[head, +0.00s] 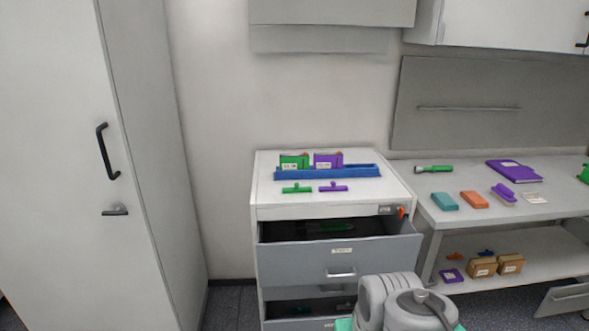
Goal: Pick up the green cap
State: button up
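A small green T-shaped piece (297,188), which looks like the green cap, lies on the white top of the drawer cabinet (268,196). It lies in front of a blue tray (325,173). A similar purple piece (333,187) lies just to its right, apart from it. The tray holds a green block (294,162) and a purple block (328,161), both with white labels. My gripper is not in view; only grey links of my arm show at the bottom, in front of the cabinet's lower drawers.
The top drawer (341,262) is open, with dark contents inside; a lower drawer is also partly open. A workbench (450,213) on the right carries a green tool (434,169), coloured blocks and a purple book (514,171). Cardboard boxes (482,267) stand on its shelf. A tall cabinet (75,200) stands left.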

aim_at(304, 190)
jog(key=z, duration=1)
jog(key=k, duration=1.25)
jog(key=z, duration=0.85)
jog(key=i, duration=1.15)
jog(key=u, duration=1)
jog(key=i, duration=1.45)
jog(key=u, duration=2.15)
jog(key=i, duration=1.05)
jog(key=u, duration=1.15)
jog(key=i, duration=0.55)
jog(key=u, duration=0.1)
